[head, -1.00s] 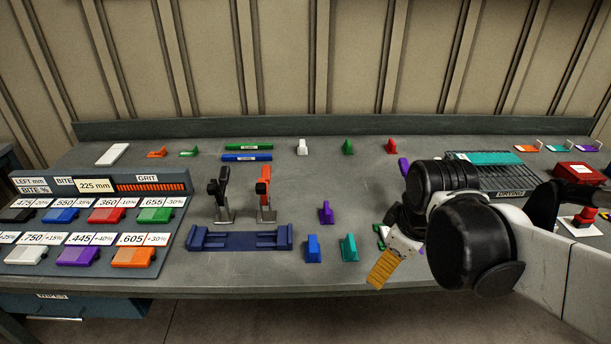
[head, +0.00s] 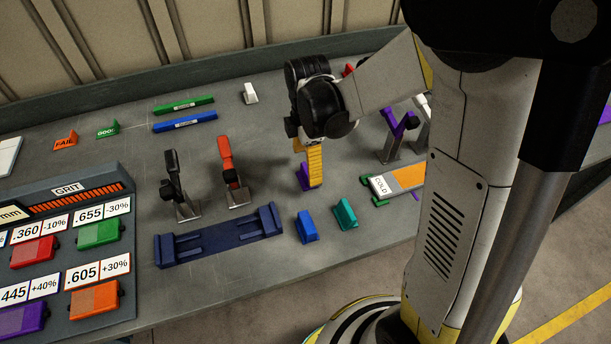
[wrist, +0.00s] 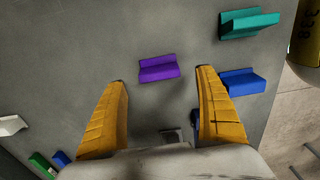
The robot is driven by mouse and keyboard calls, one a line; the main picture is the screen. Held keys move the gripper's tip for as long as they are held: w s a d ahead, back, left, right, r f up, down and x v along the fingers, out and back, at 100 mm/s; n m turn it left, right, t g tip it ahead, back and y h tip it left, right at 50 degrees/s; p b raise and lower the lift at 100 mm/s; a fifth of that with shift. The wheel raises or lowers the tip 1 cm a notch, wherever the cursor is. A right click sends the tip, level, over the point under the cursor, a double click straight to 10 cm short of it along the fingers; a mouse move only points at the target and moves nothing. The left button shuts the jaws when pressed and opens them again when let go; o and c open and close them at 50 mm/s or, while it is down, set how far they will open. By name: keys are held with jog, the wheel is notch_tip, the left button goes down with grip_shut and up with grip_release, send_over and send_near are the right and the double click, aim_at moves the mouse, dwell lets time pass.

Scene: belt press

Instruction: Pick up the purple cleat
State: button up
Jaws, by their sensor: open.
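The purple cleat (wrist: 158,68) lies on the grey bench in the wrist view, a little beyond and between my two yellow fingertips. My gripper (wrist: 160,76) is open, with empty space between its fingers. In the head view my gripper (head: 308,172) is above the purple cleat (head: 309,177), and its yellow finger hides the cleat's upper part. I cannot tell how high the fingertips are above the bench.
A blue cleat (head: 306,226) and a teal cleat (head: 345,214) stand nearby; the blue cleat (wrist: 242,82) lies close beside my right finger. A navy fixture (head: 220,238), a red-handled clamp (head: 230,172) and a black-handled clamp (head: 176,185) stand to the left.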

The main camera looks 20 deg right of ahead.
jog(key=f+b, duration=0.2)
jog(key=f, duration=0.3)
jog(key=shift+d+f+b, duration=0.15)
jog(key=shift+d+b, duration=0.15)
jog(key=shift+b, duration=0.1)
jog(key=c, duration=1.3)
jog(key=shift+r, duration=0.2)
notch_tip(320, 180, up, 5)
jog(key=p, duration=0.2)
jog(key=shift+d+f+p, duration=0.15)
jog(key=shift+f+p, duration=0.05)
jog(key=shift+p, duration=0.2)
jog(key=s+d+r+p, duration=0.1)
jog(key=d+r, duration=0.1)
jog(key=d, duration=0.1)
jog(key=s+d+r+p, duration=0.1)
jog(key=d+r, duration=0.1)
jog(key=d, duration=0.2)
jog(key=s+d+r+p, duration=0.1)
jog(key=s+d+r, duration=0.1)
jog(key=d, duration=0.1)
jog(key=shift+d+r, duration=0.1)
jog(key=shift+d, duration=0.3)
